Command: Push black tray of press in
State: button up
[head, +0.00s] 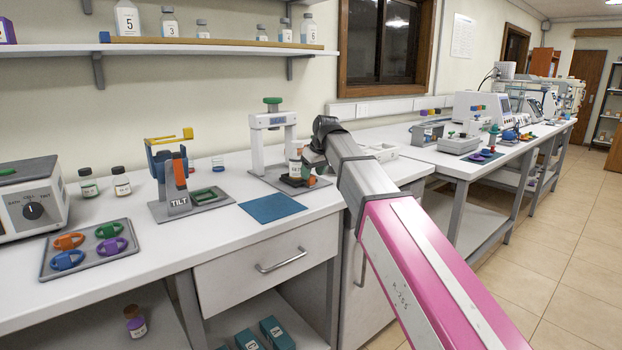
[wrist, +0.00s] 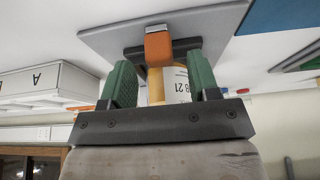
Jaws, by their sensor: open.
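The press (head: 273,125) is a white frame with a green knob on a grey base plate, standing on the bench. Its black tray (head: 294,181) is low at the base and has an orange handle (head: 312,181). A labelled bottle (head: 296,160) appears to stand on the tray. My gripper (wrist: 163,80) is open, its green fingers on either side of the bottle and handle area in the wrist view. The orange handle (wrist: 158,47) and black tray (wrist: 188,46) are just beyond the fingertips; I cannot tell whether they touch. My wrist partly hides the tray in the head view.
A blue mat (head: 272,208) lies in front of the press. The TILT stand (head: 178,205) is to its left, with a tray of colored rings (head: 90,248) farther left. The bench's front edge is close.

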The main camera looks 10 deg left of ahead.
jog(key=shift+x, duration=1.35)
grip_shut()
jog(key=w+a, duration=0.3)
jog(key=a, duration=0.1)
jog(key=w+a, duration=0.8)
jog(key=shift+a+r, duration=0.1)
jog(key=shift+a, duration=0.15)
grip_release()
jog(key=shift+a, duration=0.1)
jog(key=shift+s, duration=0.1)
